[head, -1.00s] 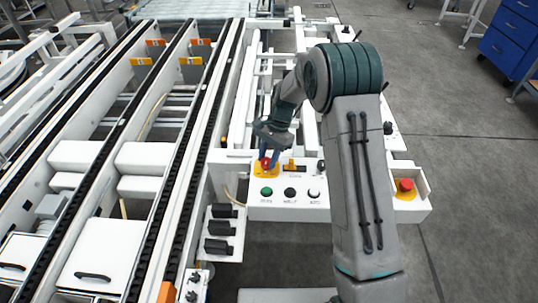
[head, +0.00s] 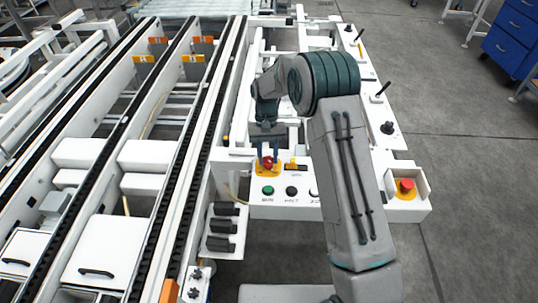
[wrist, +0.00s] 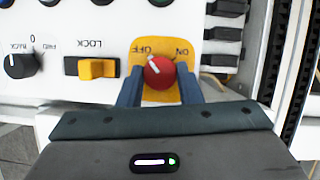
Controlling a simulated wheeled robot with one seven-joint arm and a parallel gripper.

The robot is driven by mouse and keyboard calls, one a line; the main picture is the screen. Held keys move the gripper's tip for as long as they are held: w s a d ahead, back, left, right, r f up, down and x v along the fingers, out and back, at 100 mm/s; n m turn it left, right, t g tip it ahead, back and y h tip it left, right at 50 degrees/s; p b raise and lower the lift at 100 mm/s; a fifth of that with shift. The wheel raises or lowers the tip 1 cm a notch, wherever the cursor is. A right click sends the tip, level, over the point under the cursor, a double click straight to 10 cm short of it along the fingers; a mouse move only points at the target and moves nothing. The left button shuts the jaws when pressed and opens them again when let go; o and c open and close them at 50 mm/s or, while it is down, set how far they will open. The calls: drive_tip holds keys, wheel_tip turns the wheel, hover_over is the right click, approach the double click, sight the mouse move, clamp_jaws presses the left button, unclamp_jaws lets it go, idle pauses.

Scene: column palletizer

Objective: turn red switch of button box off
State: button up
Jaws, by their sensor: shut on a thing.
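The red switch (wrist: 159,72) is a round knob on a yellow plate (wrist: 143,97) of the button box (wrist: 40,88). In the wrist view the labels appear upside down, OFF at upper left and ON at upper right. The knob's white mark points up and left, toward OFF. In the head view the red switch (head: 268,163) is at the left end of the white box panel. My gripper (wrist: 160,76) is shut on the red switch, one finger on each side of it. In the head view my gripper (head: 267,150) points down onto the switch.
Beside the switch are a yellow LOCK switch (wrist: 97,68) and a black knob (wrist: 20,65). A red emergency button (head: 405,185) stands at the box's right end. Conveyor rails (head: 185,160) run along the left. Open floor (head: 470,170) lies to the right.

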drive_tip(key=shift+n+h, duration=0.3)
drive_tip(key=shift+n, duration=0.3)
drive_tip(key=o, duration=1)
drive_tip(key=v, duration=1.4)
drive_tip(key=shift+s, duration=0.15)
